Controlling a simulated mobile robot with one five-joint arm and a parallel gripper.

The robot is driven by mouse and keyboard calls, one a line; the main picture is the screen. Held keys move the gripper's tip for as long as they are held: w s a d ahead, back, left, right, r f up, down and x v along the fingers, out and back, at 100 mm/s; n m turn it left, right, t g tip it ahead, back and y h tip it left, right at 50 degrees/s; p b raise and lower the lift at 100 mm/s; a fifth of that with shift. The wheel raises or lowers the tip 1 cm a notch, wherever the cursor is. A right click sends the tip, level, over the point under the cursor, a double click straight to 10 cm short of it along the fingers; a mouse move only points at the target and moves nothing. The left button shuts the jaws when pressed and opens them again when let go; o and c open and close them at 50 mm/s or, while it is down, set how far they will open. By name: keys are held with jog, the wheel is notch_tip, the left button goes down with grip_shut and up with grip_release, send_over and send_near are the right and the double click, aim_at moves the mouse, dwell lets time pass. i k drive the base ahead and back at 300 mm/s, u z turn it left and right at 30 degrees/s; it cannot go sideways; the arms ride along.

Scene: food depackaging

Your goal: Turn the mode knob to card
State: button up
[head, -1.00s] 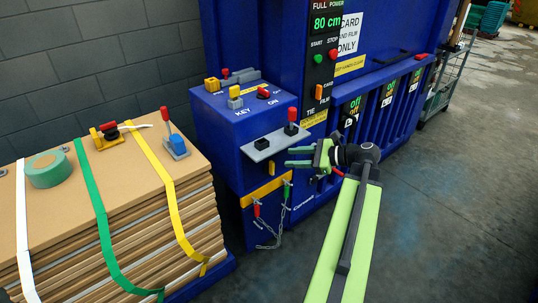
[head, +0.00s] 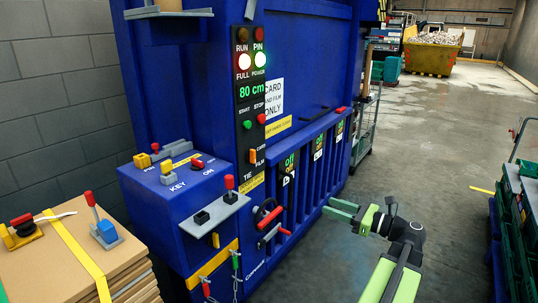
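The mode knob (head: 253,156) is a small orange block on the black control strip of the blue baler (head: 165,75). Small labels reading CARD and FILM are beside it, CARD higher and FILM lower. The knob looks upright; which label it points at is too small to tell. My gripper (head: 332,206) is green, with two fingers pointing left and a gap between them. It is open and empty, apart from the knob, to its lower right and in front of the baler's ribbed lower door.
Buttons and a lit 80 cm display (head: 251,90) share the strip. Strapped cardboard (head: 85,265) stands at left. Green crates (head: 520,215) are at right; open floor lies behind my arm.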

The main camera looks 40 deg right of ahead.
aim_at(250, 156)
jog(key=z, duration=0.6)
jog(key=i, duration=1.1)
jog(key=u, duration=0.45)
